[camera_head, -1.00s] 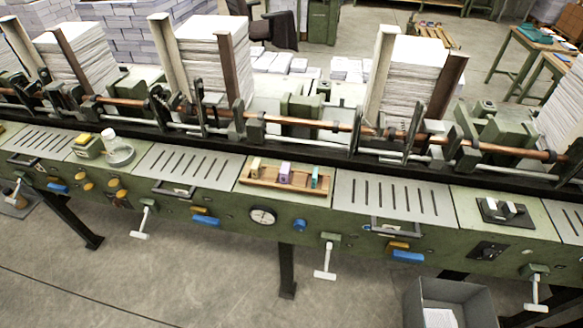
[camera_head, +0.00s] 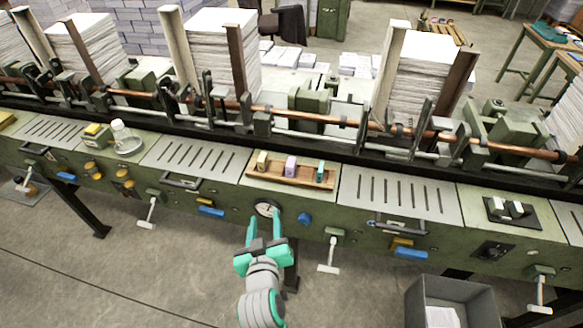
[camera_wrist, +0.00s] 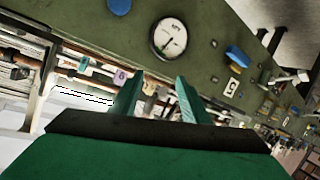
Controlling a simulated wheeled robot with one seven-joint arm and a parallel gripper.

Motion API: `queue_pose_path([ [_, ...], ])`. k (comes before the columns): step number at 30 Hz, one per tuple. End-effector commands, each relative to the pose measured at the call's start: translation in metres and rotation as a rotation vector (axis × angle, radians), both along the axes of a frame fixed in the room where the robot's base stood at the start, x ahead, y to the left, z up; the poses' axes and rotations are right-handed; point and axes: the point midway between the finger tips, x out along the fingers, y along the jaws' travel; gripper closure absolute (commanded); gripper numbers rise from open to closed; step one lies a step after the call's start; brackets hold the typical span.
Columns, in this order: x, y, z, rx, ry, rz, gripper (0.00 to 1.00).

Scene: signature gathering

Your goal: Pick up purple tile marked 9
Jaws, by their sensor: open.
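A small purple tile (camera_head: 290,166) stands in the middle of a wooden tray (camera_head: 305,181) on the green machine's ledge, between a cream tile (camera_head: 262,160) and a teal tile (camera_head: 320,173). The purple tile also shows in the wrist view (camera_wrist: 121,76), just left of the fingers, with a mark too small to read surely. My gripper (camera_head: 264,218) has teal fingers, spread apart and empty. It is in front of the machine's front panel, lower than the tray and a little to its left in the picture. It also shows in the wrist view (camera_wrist: 160,82).
A round gauge (camera_head: 267,208) and a blue knob (camera_head: 304,219) are on the front panel near the fingers. A copper-coloured rail (camera_head: 330,119) and paper stacks (camera_head: 429,82) stand behind the tray. A grey bin (camera_head: 462,290) is on the floor at lower right.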

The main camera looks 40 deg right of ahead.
Motion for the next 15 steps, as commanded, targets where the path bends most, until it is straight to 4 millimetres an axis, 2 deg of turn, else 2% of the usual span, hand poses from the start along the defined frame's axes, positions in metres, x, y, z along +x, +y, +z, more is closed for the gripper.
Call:
queue_pose_path([
  [1,0.009,-0.01,0.015,0.015,-0.012,-0.039,0.58],
  [6,0.022,-0.04,0.05,0.09,-0.02,-0.174,0.58],
  [15,0.026,-0.071,0.098,0.264,-0.035,-0.357,0.58],
])
